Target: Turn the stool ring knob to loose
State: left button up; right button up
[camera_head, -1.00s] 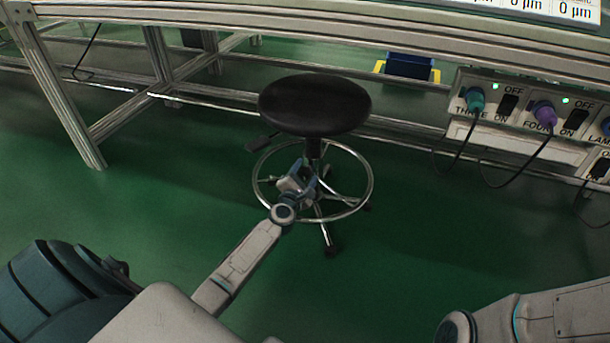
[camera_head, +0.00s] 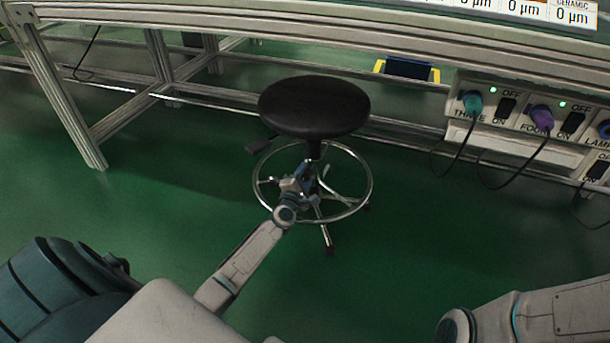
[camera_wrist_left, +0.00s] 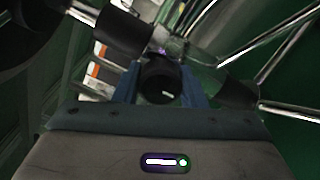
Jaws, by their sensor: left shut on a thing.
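The stool has a round black seat (camera_head: 314,107) and a chrome foot ring (camera_head: 369,190) around its column, under a bench. My left gripper (camera_head: 306,178) reaches inside the ring, beside the column and below the seat. In the left wrist view, the blue fingers of my left gripper (camera_wrist_left: 161,78) are closed on both sides of a dark round knob (camera_wrist_left: 160,88) with a short pale mark on its face. The knob is hidden behind the gripper in the head view. I cannot read any loose or tight label. My right gripper is out of view.
The bench frame (camera_head: 70,110) stands behind and left of the stool. A socket panel (camera_head: 500,112) with switches and hanging cables is at the right. Green floor in front is clear.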

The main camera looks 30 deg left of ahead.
pick_arm(q)
jog(key=o, duration=1)
jog(key=shift+s+d+r, duration=0.1)
jog(key=shift+s+d, duration=0.05)
jog(key=shift+s, duration=0.35)
jog(key=p+v, duration=0.3)
jog(key=v, duration=0.6)
jog(key=shift+s+d, duration=0.15)
jog(key=shift+s, duration=0.2)
